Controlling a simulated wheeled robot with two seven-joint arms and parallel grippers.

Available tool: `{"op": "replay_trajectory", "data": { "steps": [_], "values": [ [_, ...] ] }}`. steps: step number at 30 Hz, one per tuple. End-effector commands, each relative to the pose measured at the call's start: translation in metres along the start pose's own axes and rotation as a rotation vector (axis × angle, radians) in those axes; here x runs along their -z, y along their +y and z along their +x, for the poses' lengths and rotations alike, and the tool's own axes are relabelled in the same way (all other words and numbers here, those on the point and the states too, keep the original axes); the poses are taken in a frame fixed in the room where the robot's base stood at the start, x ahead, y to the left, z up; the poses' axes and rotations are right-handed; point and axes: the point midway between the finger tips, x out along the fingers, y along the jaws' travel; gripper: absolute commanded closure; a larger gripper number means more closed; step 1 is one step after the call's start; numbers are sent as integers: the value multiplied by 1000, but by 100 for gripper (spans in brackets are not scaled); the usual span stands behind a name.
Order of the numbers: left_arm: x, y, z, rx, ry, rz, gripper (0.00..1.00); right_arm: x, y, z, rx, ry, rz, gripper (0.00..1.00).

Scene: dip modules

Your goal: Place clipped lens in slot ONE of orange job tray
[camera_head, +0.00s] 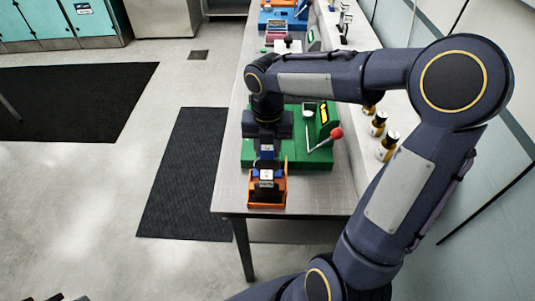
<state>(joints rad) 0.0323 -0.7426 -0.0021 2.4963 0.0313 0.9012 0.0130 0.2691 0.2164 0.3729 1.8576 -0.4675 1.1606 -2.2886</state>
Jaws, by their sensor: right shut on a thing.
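The orange job tray (283,200) sits at the near end of the long table. My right gripper (266,172) points down over the tray, shut on the clipped lens, a small piece with white and blue parts (266,176). The held piece is over or inside the tray; I cannot tell whether it touches the tray floor. The gripper and piece hide much of the tray, and its slot marks are too small to read. Only dark tips at the bottom left edge may be my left gripper (68,298); its jaws cannot be made out.
A green station (315,160) with a red-knobbed lever (336,133) stands just behind the tray. Amber bottles (387,146) line the right side. Blue and red stations lie farther back. The table's near edge (320,214) is close to the tray. Floor left is open, with dark mats.

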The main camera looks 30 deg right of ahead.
Motion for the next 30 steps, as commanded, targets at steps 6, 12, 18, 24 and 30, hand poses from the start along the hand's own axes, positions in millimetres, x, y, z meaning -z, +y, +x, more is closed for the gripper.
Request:
{"op": "replay_trajectory", "data": {
  "steps": [6, 12, 18, 24, 30],
  "values": [
    [0, 0, 1, 0, 0, 0, 100, 0, -1, 29, 2, 2, 0, 100],
    [0, 0, 1, 0, 0, 0, 100, 0, 0, 30, 1, 0, 1, 100],
    [-1, -1, 3, 0, 0, 0, 100, 0, 0, 34, 1, 0, 1, 100],
    [-1, -1, 2, 0, 0, 0, 100, 0, 0, 33, 1, 0, 0, 46],
    [-1, -1, 2, 0, 0, 0, 100, 0, 0, 33, 1, 0, 0, 46]
  ]
}}
